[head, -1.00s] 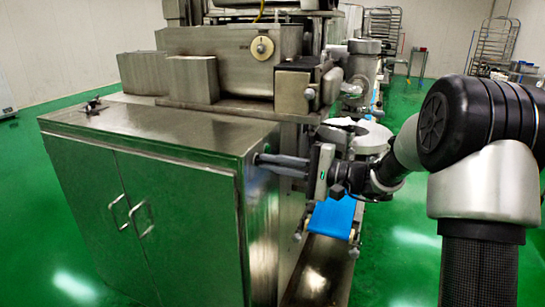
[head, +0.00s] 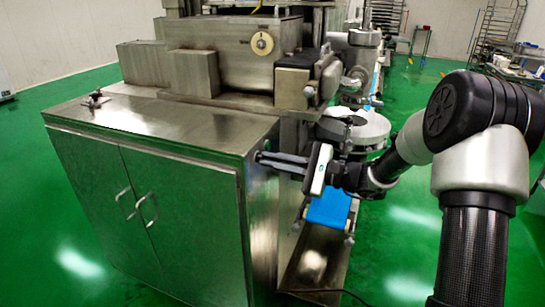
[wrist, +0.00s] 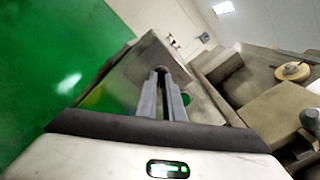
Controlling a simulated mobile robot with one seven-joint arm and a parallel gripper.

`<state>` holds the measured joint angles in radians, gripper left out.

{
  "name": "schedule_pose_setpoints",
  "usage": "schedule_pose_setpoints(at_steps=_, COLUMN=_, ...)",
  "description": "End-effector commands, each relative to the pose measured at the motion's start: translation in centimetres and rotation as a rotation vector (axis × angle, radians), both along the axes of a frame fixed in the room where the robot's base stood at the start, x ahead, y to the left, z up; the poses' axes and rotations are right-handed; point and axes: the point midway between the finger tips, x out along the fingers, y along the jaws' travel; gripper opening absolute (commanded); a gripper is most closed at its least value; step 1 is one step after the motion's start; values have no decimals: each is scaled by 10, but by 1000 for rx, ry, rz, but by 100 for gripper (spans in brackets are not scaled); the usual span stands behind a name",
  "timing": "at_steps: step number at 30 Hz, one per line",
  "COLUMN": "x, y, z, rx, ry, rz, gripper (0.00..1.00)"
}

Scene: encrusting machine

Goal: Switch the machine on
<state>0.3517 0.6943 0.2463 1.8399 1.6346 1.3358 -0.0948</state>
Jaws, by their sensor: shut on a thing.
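The encrusting machine (head: 225,65) stands on a steel cabinet (head: 160,195) with two doors. My gripper (head: 264,157) reaches in from the right to the upper part of the cabinet's right side face. Its two long grey fingers are nearly together, and their tips are at the side face. In the wrist view my gripper (wrist: 161,74) is shut on a small dark knob (wrist: 160,69) at the cabinet's side. The fingers cover most of the knob, so its turned position cannot be told.
A small dark fitting (head: 96,99) sits on the cabinet top. Green floor is open at left and right. Racks (head: 498,32) stand far back.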

Motion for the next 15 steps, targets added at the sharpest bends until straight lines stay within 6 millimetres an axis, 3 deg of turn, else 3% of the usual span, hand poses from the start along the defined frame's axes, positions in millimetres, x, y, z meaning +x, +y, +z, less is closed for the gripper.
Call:
schedule_pose_setpoints(at_steps=14, x=0, y=-1, z=-1, rx=4, ry=14, rz=-1, gripper=0)
schedule_pose_setpoints(at_steps=15, x=0, y=-1, z=-1, rx=4, ry=14, rz=-1, gripper=13)
